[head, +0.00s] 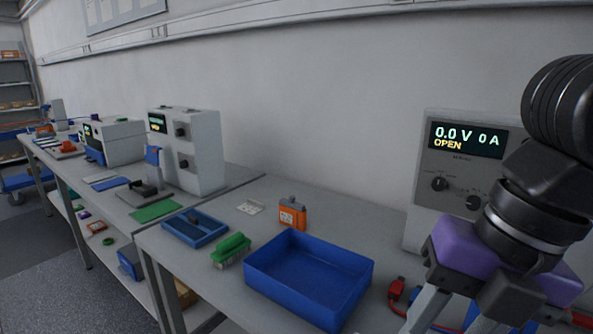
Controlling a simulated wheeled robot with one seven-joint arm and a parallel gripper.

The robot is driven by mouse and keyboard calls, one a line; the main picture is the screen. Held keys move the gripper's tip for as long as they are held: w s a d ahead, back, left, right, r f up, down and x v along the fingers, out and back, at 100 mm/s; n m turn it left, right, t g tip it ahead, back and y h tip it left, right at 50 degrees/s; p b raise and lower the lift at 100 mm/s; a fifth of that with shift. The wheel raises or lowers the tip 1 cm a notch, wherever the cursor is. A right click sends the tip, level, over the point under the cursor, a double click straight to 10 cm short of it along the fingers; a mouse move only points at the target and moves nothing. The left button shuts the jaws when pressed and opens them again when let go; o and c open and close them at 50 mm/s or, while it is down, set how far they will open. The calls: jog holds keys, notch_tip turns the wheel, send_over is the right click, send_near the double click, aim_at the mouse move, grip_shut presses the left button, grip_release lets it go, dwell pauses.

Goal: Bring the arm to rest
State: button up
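My arm comes in at the right edge of the head view, in front of the battery cycler (430,185). My gripper (462,312) points down at the lower right, below a purple wrist part. Its fingers run out at the bottom edge, so the tips and anything between them are hidden. The cycler is a grey box whose display reads 0.0 V, 0 A and OPEN. My arm covers its right part.
A red connector (397,290) lies left of my gripper. A blue bin (345,290) stands at the bench front, with an orange battery (292,212) behind it. Left are a green brush-like block (230,249) and a shallow blue tray (181,236). More instruments (205,150) stand farther left.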

jog(key=w+a+r+m+t+y, duration=0.2)
jog(key=w+a+m+t+y, duration=0.2)
jog(key=a+m+y, duration=0.3)
jog(key=w+a+r+m+t+y, duration=0.1)
jog(key=w+a+m+t+y, duration=0.25)
jog(key=a+y, duration=0.4)
jog(key=s+d+f+m+t+h, duration=0.2)
jog(key=d+f+m+t+h, duration=0.35)
jog(key=f+m, duration=0.5)
jog(key=s+d+f+m+t+h, duration=0.35)
jog(key=f+m+h, duration=0.35)
jog(key=f+m, duration=0.3)
jog(key=s+d+f+m+g+h, duration=0.1)
jog(key=s+d+f+h, duration=0.2)
jog(key=s, duration=0.5)
jog(key=s+d+f+g, duration=0.15)
jog(key=s+d, duration=0.25)
jog(key=s, duration=0.5)
jog(key=s+d+f+m+h, duration=0.1)
jog(key=s+d+f+h, duration=0.2)
jog(key=s, duration=0.5)
notch_tip(320, 180, down, 10)
jog(key=y+b, duration=0.1)
jog(key=b, duration=0.9)
notch_tip(320, 180, up, 13)
jog(key=p, duration=1.2)
jog(key=shift+s+d+f+p, duration=0.15)
jog(key=shift+d+p, duration=0.2)
jog(key=shift+d, duration=0.05)
